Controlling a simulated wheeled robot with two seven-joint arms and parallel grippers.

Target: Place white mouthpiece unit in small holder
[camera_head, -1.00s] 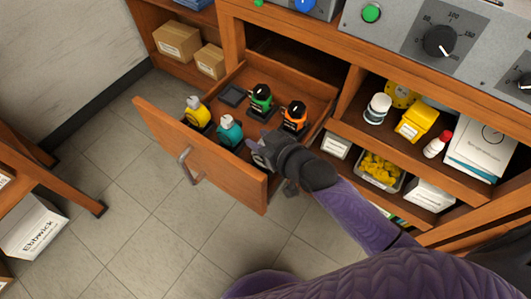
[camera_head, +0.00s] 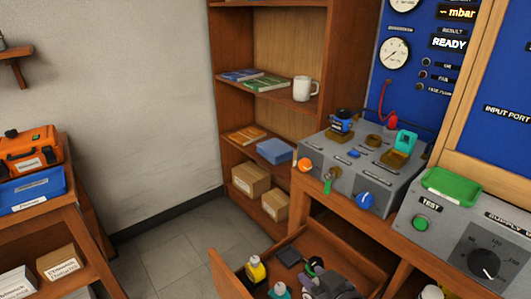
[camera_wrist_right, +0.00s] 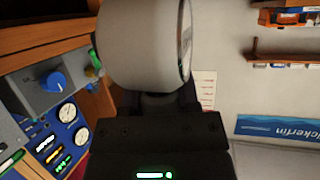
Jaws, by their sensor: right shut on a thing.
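My right gripper (camera_head: 332,284) is at the bottom edge of the head view, over the open drawer (camera_head: 224,278). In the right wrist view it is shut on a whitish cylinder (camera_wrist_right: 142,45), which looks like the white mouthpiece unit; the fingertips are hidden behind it. The drawer holds a yellow-topped unit (camera_head: 257,269), a teal unit (camera_head: 280,291), a partly hidden green-ringed unit (camera_head: 314,264) and an empty dark square holder (camera_head: 289,256). A small brown holder (camera_head: 373,141) on the grey test box looks empty. I cannot tell which is the small holder. My left gripper is out of view.
The grey test box (camera_head: 345,172) carries a blue unit (camera_head: 341,121) and a teal unit (camera_head: 404,143) in brown holders. A green tray (camera_head: 452,186) lies on the console at right. Shelves with a mug (camera_head: 305,88) stand behind. Floor is clear at left of the drawer.

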